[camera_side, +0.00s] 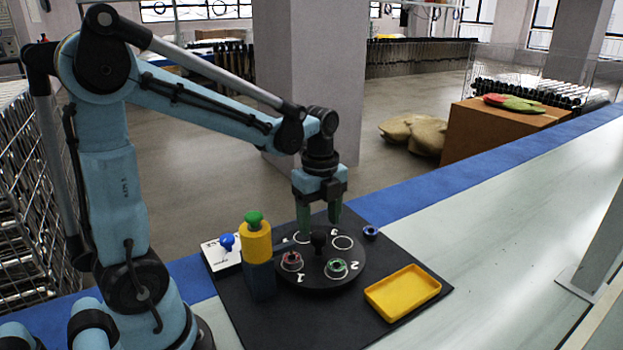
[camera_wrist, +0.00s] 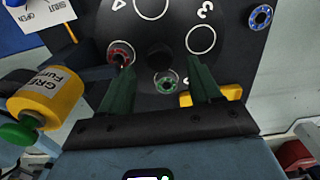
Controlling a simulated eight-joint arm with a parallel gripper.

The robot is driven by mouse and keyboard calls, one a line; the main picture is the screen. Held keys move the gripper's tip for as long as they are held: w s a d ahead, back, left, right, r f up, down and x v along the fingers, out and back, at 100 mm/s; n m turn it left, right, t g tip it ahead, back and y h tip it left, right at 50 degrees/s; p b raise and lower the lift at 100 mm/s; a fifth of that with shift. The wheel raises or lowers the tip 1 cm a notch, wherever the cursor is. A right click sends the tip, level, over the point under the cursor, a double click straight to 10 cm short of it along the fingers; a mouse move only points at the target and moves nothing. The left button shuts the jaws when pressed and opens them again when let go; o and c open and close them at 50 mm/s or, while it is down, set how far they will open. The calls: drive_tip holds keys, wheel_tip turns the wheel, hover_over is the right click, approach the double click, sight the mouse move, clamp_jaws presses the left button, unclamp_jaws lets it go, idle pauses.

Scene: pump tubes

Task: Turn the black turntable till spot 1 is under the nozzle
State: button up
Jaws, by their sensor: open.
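The black turntable (camera_side: 318,285) lies flat with a dark centre knob (camera_side: 319,240). Spot 1 holds a red-rimmed ring (camera_side: 291,261) and spot 2 a green-rimmed ring (camera_side: 336,268). Spot 3 (camera_wrist: 200,39) and spot 4 (camera_wrist: 150,8) are empty white circles. A dark nozzle arm (camera_side: 286,245) reaches from the blue pump block (camera_side: 261,281) over the turntable's left edge, near spots 1 and 4; its exact end is unclear. My gripper (camera_side: 320,228) points down, open and empty, its green fingers on either side of the knob. In the wrist view, the knob (camera_wrist: 158,57) lies between the fingertips.
A yellow cylinder (camera_side: 257,243) with a green cap (camera_side: 253,218) stands on the pump block. A yellow tray (camera_side: 402,292) lies at right and a loose blue ring (camera_side: 370,232) behind it. A white card (camera_side: 222,254) with a blue knob (camera_side: 227,242) is at left.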

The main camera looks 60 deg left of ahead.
sight(319, 239)
wheel_tip(319, 239, up, 8)
drive_tip(key=shift+r, duration=0.25)
idle(0.5)
drive_tip(key=s+d+f+n+t, duration=0.4)
drive_tip(key=d+n+t, duration=0.3)
drive_tip(key=n, duration=1.1)
drive_tip(key=shift+s+d+f, duration=0.25)
drive_tip(key=shift+s+f, duration=0.05)
drive_tip(key=shift+f, duration=0.2)
